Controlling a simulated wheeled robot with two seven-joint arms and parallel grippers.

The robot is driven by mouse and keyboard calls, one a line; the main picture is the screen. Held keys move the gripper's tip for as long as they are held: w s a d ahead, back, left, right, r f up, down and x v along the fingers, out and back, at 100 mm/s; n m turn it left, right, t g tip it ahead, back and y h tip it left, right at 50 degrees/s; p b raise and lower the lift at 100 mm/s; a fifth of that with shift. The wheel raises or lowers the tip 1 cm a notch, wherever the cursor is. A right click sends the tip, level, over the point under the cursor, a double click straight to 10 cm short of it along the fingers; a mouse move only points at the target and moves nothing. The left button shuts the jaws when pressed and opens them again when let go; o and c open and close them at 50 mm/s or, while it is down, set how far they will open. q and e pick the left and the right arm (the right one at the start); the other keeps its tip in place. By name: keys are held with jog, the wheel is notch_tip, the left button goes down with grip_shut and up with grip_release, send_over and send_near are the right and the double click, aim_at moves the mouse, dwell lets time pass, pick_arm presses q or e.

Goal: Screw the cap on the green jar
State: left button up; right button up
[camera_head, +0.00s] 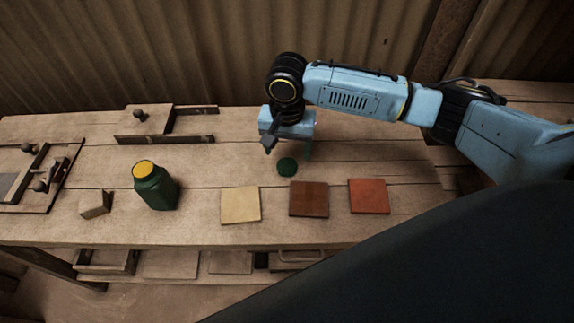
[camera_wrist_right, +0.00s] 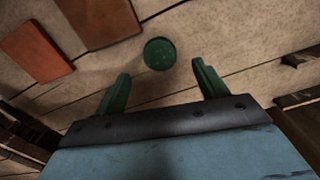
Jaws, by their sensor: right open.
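The green jar (camera_head: 155,186) stands upright on the wooden table, left of centre in the head view. Its top shows yellow, with no cap on it. The green cap (camera_head: 287,166) lies on the table to the right of the jar; it also shows in the right wrist view (camera_wrist_right: 159,54). My right gripper (camera_head: 289,152) is above and close to the cap, pointing down, open and empty. In the right wrist view its two green fingers (camera_wrist_right: 160,80) are spread apart, with the cap ahead of the gap between them. My left gripper is not in view.
A cream tile (camera_head: 240,205), a brown tile (camera_head: 309,199) and a red tile (camera_head: 369,196) lie along the front. A small wooden block (camera_head: 95,204) sits left of the jar. Wooden fixtures with knobs (camera_head: 165,124) stand at the back left and far left. A corrugated wall (camera_head: 200,50) is behind.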

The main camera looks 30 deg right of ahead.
aim_at(287, 165)
notch_tip(287, 165, down, 4)
jog(key=shift+s+f+b, duration=0.1)
jog(key=shift+f+b, duration=0.1)
jog(key=shift+b, duration=0.5)
jog(key=shift+f, duration=0.4)
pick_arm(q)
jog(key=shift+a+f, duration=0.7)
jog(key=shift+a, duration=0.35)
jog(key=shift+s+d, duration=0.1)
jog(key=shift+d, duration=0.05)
pick_arm(e)
jog(key=shift+c, duration=0.4)
jog(key=shift+c, duration=1.3)
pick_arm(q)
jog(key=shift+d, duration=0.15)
pick_arm(e)
jog(key=c, duration=0.7)
